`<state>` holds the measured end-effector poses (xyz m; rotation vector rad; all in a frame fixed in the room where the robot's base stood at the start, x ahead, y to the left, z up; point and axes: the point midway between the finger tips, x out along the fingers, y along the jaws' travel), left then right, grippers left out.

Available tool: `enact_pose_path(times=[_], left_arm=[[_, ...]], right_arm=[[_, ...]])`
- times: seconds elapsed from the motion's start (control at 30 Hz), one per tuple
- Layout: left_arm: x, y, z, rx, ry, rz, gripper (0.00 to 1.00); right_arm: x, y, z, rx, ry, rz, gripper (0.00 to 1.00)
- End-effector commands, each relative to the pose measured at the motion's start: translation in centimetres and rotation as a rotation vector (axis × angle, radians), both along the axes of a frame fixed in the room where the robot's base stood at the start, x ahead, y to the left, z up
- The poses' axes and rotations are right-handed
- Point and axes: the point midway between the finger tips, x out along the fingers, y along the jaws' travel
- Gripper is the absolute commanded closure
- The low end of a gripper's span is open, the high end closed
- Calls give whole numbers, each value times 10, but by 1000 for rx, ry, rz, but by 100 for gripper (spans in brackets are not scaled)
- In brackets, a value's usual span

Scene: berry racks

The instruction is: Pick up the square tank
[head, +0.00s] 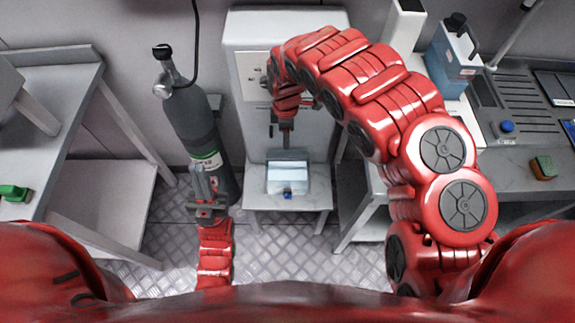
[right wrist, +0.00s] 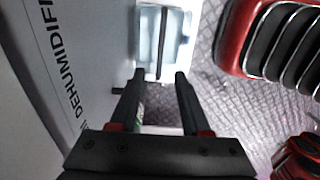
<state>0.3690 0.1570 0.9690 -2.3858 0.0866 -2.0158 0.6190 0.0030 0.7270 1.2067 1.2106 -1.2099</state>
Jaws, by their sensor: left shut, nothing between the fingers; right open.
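The square tank (head: 288,178) is a pale, translucent box with a small blue part low on its front. It stands on the low ledge of the white dehumidifier in the middle of the head view. It also shows at the top of the right wrist view (right wrist: 163,45). My right gripper (right wrist: 156,78) is open and empty, its fingertips pointing towards the tank; whether they touch it is unclear. In the head view the right gripper (head: 286,142) is just above and behind the tank. My left gripper (head: 205,188) is shut and empty, left of the tank.
The dehumidifier body (head: 250,75) rises behind the tank. A dark gas cylinder (head: 195,125) stands left of it, behind my left gripper. A white table (head: 110,185) is at the left and a grey bench (head: 500,185) at the right. A blue-and-white jug (head: 453,60) stands at upper right.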

Motion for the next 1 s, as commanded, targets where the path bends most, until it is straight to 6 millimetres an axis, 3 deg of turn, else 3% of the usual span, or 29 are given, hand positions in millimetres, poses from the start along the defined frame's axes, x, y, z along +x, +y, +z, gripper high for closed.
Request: enact_pose_path(times=[0.3,0.5,1.0], left_arm=[[0,0,-4,0,0,0,100],[0,0,-4,0,0,0,100],[0,0,-3,0,0,0,100]], right_arm=[[-2,0,-65,2,4,-1,53],[-1,1,-98,2,2,-1,53],[0,-2,-135,2,1,-1,53]])
